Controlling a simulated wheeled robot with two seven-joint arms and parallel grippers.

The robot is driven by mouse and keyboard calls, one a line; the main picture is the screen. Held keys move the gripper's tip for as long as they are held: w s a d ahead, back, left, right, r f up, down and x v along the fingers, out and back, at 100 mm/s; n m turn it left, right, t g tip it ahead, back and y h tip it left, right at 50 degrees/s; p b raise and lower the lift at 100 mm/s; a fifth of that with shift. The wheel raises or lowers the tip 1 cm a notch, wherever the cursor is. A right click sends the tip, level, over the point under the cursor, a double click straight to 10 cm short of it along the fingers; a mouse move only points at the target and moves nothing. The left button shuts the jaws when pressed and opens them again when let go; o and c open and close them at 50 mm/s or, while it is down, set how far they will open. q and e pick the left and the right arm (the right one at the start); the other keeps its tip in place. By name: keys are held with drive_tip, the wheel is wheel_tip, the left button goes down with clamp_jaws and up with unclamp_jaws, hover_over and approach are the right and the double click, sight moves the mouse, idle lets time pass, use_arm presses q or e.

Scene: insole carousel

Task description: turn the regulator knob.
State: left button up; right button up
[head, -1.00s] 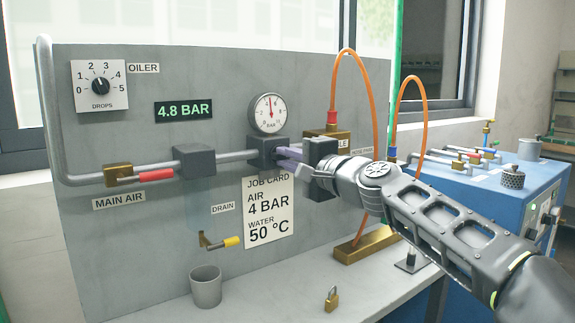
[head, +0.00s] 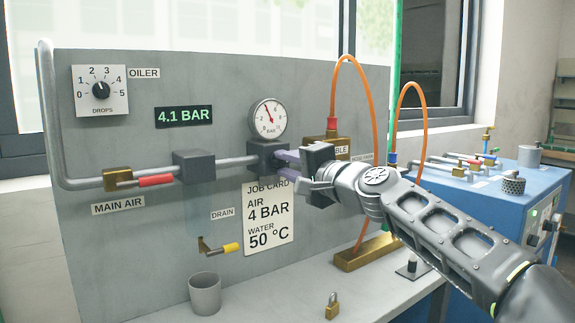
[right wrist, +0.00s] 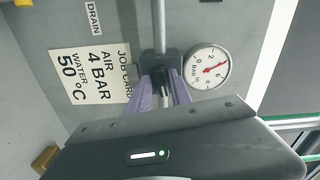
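The grey regulator block (head: 262,155) sits on the air pipe below the round gauge (head: 268,117). My right gripper (head: 284,159) reaches it from the right. In the right wrist view its purple fingers (right wrist: 163,92) lie on both sides of the dark regulator knob (right wrist: 180,87), closed on it. The knob is mostly hidden by the fingers in the head view. The green display (head: 184,116) reads 4.1 BAR. The job card (head: 267,222) reads AIR 4 BAR and WATER 50 °C. My left gripper is not in view.
The oiler dial (head: 100,90) is at the panel's upper left. A red-handled main air valve (head: 155,181) and a yellow-handled drain valve (head: 230,248) are on the panel. Orange hoses arch at the right.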

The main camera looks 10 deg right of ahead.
drive_tip(key=shift+o, duration=0.7)
drive_tip(key=shift+s+d, duration=0.25)
drive_tip(key=shift+s, duration=0.25)
drive_tip(key=b+v, duration=0.1)
drive_tip(key=v, duration=0.5)
drive_tip(key=shift+s, duration=0.35)
drive_tip(key=shift+d, duration=0.1)
